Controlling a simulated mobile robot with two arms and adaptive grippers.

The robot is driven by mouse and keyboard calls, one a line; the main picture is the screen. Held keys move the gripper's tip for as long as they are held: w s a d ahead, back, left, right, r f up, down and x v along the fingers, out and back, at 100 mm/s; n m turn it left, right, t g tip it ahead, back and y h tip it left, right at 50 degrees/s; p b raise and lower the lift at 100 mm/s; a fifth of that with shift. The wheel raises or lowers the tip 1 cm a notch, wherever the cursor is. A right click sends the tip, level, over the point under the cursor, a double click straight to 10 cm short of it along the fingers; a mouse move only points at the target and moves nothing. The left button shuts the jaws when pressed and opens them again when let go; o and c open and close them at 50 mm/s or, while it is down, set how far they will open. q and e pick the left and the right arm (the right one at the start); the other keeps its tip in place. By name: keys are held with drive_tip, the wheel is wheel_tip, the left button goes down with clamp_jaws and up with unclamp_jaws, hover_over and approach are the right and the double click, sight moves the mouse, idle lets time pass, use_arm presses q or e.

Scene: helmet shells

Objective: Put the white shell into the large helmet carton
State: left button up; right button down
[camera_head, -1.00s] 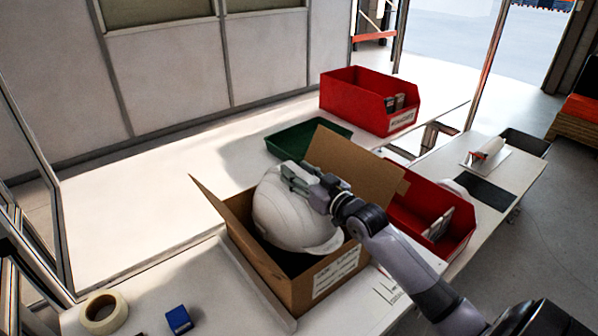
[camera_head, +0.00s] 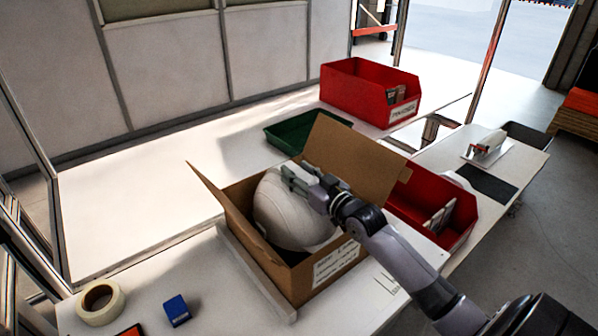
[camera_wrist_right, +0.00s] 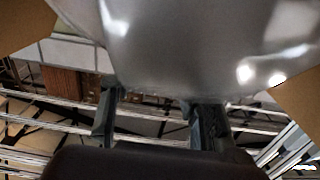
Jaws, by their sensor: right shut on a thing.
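The white shell (camera_head: 285,212) sits low inside the open helmet carton (camera_head: 318,277) in the head view, its lower part hidden by the front wall. The brown carton's flaps stand open and a white label is on its front. My right gripper (camera_head: 292,178) is shut on the upper part of the shell. In the right wrist view the shell (camera_wrist_right: 205,45) fills the top of the picture, close against the fingers (camera_wrist_right: 155,110). The exact grip on its edge is hard to see there. My left gripper is not in view.
A red bin (camera_head: 360,95) and a green tray (camera_head: 290,135) stand behind the carton. Another red bin (camera_head: 460,215) is right of it. A tape roll (camera_head: 100,302) and a blue box (camera_head: 177,310) lie at the front left. The white bench at left is clear.

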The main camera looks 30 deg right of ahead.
drive_tip(key=shift+f+b, duration=1.95)
drive_tip(key=shift+f, duration=1.05)
drive_tip(key=c, duration=1.3)
unclamp_jaws()
drive_tip(key=shift+r, duration=0.1)
drive_tip(key=o, duration=0.5)
wheel_tip(320, 180, up, 10)
